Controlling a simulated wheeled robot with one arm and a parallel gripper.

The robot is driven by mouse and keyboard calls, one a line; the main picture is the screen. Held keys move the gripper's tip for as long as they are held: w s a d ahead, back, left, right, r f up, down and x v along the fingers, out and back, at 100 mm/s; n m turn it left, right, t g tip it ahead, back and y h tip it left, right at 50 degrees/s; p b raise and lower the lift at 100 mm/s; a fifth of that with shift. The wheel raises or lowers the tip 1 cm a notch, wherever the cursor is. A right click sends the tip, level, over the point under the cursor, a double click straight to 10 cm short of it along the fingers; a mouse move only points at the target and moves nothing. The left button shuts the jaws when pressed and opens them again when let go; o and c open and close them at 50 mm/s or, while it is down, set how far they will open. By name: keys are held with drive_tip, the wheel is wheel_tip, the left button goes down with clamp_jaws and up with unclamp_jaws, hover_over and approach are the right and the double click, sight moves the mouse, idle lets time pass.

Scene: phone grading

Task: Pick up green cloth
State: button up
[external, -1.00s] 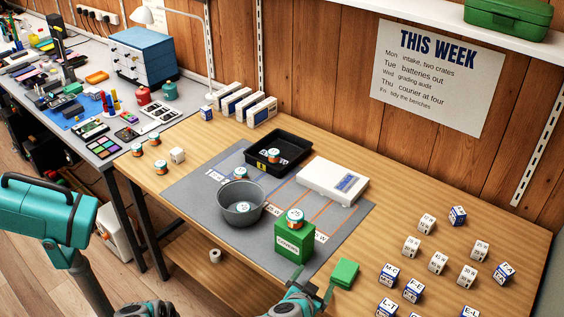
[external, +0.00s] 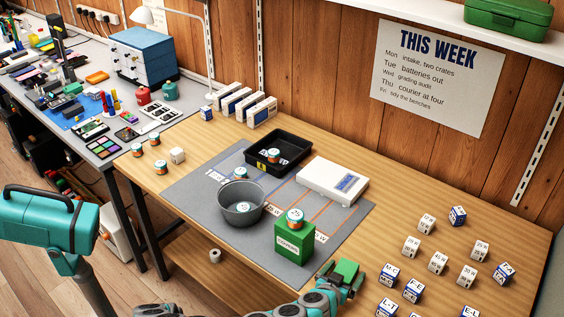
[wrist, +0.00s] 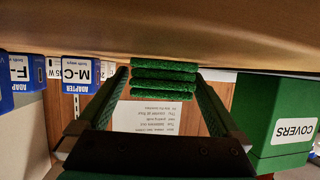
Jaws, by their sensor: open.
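The green cloth (external: 347,268) is a folded stack lying near the front edge of the wooden table in the external view. In the wrist view the cloth (wrist: 163,82) shows several thick folds, centred between the two fingers. My gripper (external: 341,278) is open, low over the table at the cloth, with one finger to each side of it. In the wrist view the fingers (wrist: 162,88) show gaps to the cloth on both sides. Whether the fingertips reach past its near edge is hard to tell.
A green box labelled COVERS (external: 294,240), with a jar (external: 295,217) on top, stands close to the left of the cloth. White and blue adapter boxes (external: 389,275) stand to the right. A grey pot (external: 241,212) and a scale (external: 333,180) are behind.

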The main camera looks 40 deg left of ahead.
drive_tip(key=shift+w+a+f, duration=0.1)
drive_tip(key=shift+w, duration=0.1)
drive_tip(key=c, duration=1.3)
drive_tip(key=shift+r, duration=0.2)
